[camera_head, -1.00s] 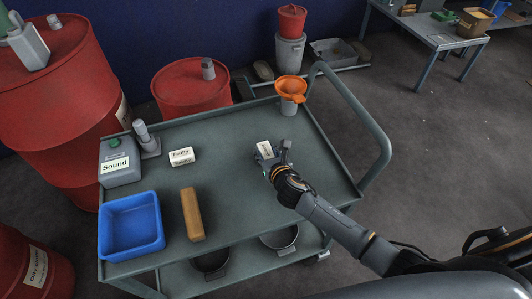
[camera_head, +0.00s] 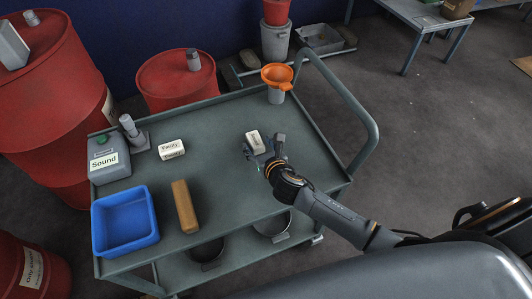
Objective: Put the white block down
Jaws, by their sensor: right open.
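A white block (camera_head: 256,141) is on the right half of the grey-green cart top (camera_head: 225,192), at the tips of my right gripper (camera_head: 262,150). The gripper is open, with its fingers beside the block. I cannot tell whether a finger still touches it. The block appears to rest on the cart top. A second white block with a label reading "Faulty" (camera_head: 172,150) lies further left on the cart. My left gripper is not in view.
On the cart are a grey box marked "Sound" (camera_head: 109,163), a blue tray (camera_head: 125,222), a tan block (camera_head: 185,206) and an orange funnel (camera_head: 277,76). Red drums (camera_head: 177,82) stand behind and left. The cart's middle is clear.

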